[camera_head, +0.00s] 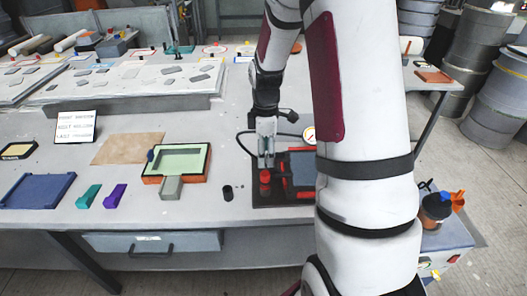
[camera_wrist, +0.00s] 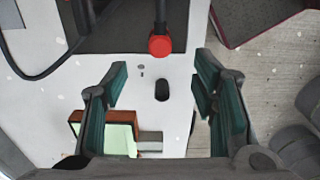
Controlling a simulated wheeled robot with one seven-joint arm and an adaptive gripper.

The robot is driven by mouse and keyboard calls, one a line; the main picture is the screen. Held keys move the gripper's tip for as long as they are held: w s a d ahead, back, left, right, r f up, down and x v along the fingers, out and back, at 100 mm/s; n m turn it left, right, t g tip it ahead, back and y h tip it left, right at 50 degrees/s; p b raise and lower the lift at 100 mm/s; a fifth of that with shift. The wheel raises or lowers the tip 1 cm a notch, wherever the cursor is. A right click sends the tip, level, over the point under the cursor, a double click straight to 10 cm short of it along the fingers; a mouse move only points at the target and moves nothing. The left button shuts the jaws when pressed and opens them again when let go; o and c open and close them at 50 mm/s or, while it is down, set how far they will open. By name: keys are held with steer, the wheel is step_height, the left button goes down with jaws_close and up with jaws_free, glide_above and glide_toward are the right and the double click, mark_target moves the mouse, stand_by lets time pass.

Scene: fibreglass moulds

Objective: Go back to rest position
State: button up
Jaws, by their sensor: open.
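My gripper (camera_head: 266,158) hangs over the table, just above a red knob (camera_head: 265,177) at the left front of a dark machine with a red frame (camera_head: 299,172). In the wrist view, my gripper (camera_wrist: 160,84) is open, with its two green-padded fingers wide apart and nothing between them. The red knob (camera_wrist: 160,45) shows beyond the fingertips, apart from them. My arm covers the right part of the machine in the head view.
A green-topped mould (camera_head: 180,160) in an orange frame, a small black cylinder (camera_head: 228,193), purple and teal blocks, a blue tray (camera_head: 37,191) and a sign (camera_head: 75,127) lie left on the table. Drums (camera_head: 497,105) stand right. A cup (camera_head: 436,207) stands at lower right.

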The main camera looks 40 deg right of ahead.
steer(key=s+a+r+m+t, duration=0.1)
steer(key=a+r, duration=0.2)
steer(key=r, duration=0.2)
steer(key=s+a+r+m, duration=0.1)
steer(key=a+r+m, duration=0.15)
steer(key=r, duration=0.25)
steer(key=s+a+r+m+t, duration=0.2)
steer(key=s+a+r+m, duration=0.2)
steer(key=s+a+r, duration=0.2)
steer(key=s+a+r+m+t, duration=0.2)
steer(key=s+a+r, duration=0.4)
steer(key=s, duration=0.5)
step_height(320, 180, up, 2)
steer(key=shift+s+a+m+t, duration=0.2)
steer(key=shift+a+m+t, duration=0.1)
steer(key=shift+m, duration=0.55)
steer(key=shift+o, duration=0.2)
steer(key=shift+w, duration=0.15)
